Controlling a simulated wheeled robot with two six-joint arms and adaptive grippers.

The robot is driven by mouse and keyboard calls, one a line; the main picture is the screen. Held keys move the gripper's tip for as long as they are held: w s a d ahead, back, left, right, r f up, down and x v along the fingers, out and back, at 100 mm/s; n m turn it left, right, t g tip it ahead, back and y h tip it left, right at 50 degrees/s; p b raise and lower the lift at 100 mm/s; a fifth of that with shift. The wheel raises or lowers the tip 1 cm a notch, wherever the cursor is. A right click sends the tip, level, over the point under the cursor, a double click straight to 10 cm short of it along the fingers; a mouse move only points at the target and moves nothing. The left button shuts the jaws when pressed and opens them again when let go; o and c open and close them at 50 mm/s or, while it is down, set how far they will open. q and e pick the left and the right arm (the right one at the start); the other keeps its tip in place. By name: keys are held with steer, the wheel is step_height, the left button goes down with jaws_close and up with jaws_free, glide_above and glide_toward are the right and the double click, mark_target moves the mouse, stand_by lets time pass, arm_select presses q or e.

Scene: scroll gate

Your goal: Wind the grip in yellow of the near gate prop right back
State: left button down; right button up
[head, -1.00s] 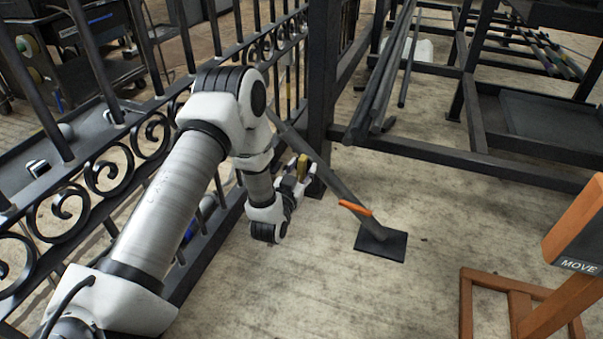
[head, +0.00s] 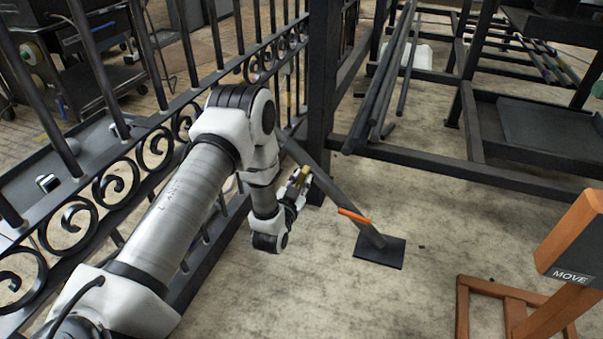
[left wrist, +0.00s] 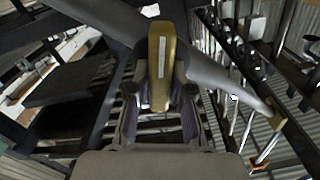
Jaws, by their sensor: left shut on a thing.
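The yellow grip (head: 303,178) shows small at the tip of my left gripper (head: 297,190) in the head view. In the left wrist view the yellow grip (left wrist: 161,65) stands upright between the two fingers of my left gripper (left wrist: 159,90), which is shut on it. The gate prop (head: 330,185) is a dark slanted bar running down to a flat square foot plate (head: 379,252) on the floor. An orange lever (head: 354,216) sits on its lower part. The bar (left wrist: 215,75) also crosses behind the grip in the left wrist view. My right gripper is not in view.
The black gate (head: 165,130) with scrollwork runs along the left, close to my left arm. A dark post (head: 322,90) stands behind the prop. A dark rack (head: 470,160) fills the back right. An orange stand marked MOVE (head: 570,265) is at the right. The floor between is clear.

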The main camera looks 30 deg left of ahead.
arm_select(q)
steer(key=m+p, duration=0.2)
steer(key=p, duration=0.1)
steer(key=m+p, duration=0.6)
steer(key=shift+d+r, duration=0.1)
steer(key=shift+d, duration=0.15)
steer(key=m+p, duration=0.2)
steer(key=m, duration=0.1)
steer(key=m+p, duration=0.1)
steer(key=shift+f+m+p, duration=0.25)
steer(key=shift+m+p, duration=0.05)
steer(key=shift+p, duration=0.05)
steer(key=shift+f+m+p, duration=0.15)
steer(key=shift+m+p, duration=0.35)
steer(key=shift+m, duration=0.5)
steer(key=shift+f+m+p, duration=0.1)
steer(key=shift+m+p, duration=0.4)
steer(key=shift+m, duration=0.5)
steer(key=c, duration=1)
jaws_free()
steer(key=shift+c, duration=0.2)
steer(key=v, duration=1.2)
